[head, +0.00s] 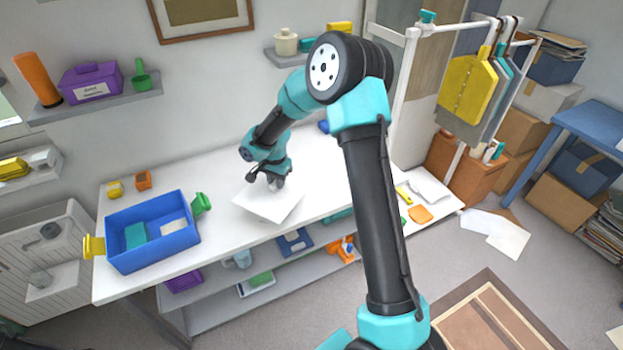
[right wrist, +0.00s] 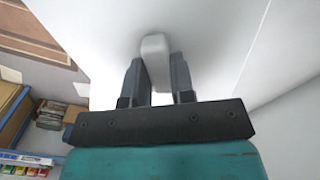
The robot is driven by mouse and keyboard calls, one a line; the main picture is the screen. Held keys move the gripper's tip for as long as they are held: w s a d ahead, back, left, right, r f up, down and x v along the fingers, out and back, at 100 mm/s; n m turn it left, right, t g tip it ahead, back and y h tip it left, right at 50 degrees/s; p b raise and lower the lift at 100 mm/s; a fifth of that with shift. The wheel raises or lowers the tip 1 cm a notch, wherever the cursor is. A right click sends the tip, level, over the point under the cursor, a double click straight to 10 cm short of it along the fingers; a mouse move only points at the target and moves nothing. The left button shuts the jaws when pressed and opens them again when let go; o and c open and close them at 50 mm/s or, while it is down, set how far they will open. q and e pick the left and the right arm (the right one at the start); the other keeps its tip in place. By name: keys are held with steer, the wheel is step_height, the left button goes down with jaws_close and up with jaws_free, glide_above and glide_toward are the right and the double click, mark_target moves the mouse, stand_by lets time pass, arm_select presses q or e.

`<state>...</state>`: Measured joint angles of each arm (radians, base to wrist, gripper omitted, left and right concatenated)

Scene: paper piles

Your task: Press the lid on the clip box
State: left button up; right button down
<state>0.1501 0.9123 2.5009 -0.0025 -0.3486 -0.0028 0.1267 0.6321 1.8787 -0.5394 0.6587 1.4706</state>
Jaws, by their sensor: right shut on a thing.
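The clip box appears to be the open blue box (head: 163,252) at the left of the white table, with a yellow clip (head: 94,246) on its left end and a green clip (head: 201,203) on its right. A teal block (head: 136,235) and a pale block (head: 174,228) lie inside. My right gripper (head: 275,183) is shut on the light grey knob (right wrist: 155,55) of a flat white lid (head: 268,207), to the right of the box. The lid fills much of the right wrist view (right wrist: 205,35). Whether it touches the table is unclear. My left gripper is not in view.
The white table (head: 225,245) is bare between the box and the lid. Small yellow (head: 115,188) and orange (head: 144,179) blocks sit behind the box. A wall shelf (head: 95,108) hangs above. A garment rack (head: 470,90) stands at the right.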

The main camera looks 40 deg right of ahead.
steer(key=a+r+n, duration=0.4)
steer(key=a+n, duration=0.1)
steer(key=a, duration=0.9)
steer(key=a+r+n, duration=0.3)
steer(key=a+n, duration=0.2)
steer(key=a, duration=1)
steer(key=shift+a+r, duration=0.25)
steer(key=shift+r, duration=0.15)
steer(key=shift+s, duration=0.1)
